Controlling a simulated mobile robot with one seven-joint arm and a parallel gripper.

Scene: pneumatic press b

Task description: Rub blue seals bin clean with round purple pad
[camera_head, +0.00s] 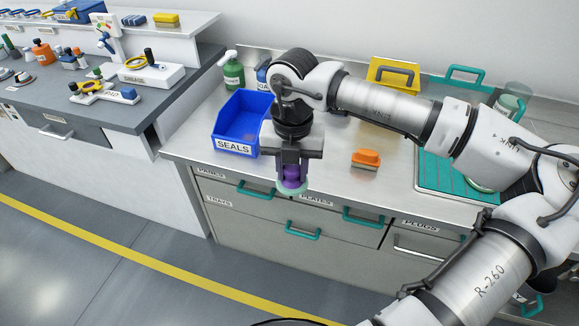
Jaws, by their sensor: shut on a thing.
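The blue seals bin (229,128) stands on the steel counter in the head view, open at the top, with a white SEALS label (234,147) on its front. Its inside is partly visible, and a faint darker patch may lie on the inner floor, but I cannot tell. My gripper (292,172) points down just to the right of the bin and nearer the counter's front edge. It is shut on the round purple pad (291,184), which has a pale green underside. The pad is apart from the bin, around the counter's front edge.
An orange brush (366,157) lies on the counter right of my gripper. A green bottle (233,72) stands behind the bin. A teal mat (440,177) lies farther right, partly behind my arm. Teal drawer handles (303,234) stick out below the counter.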

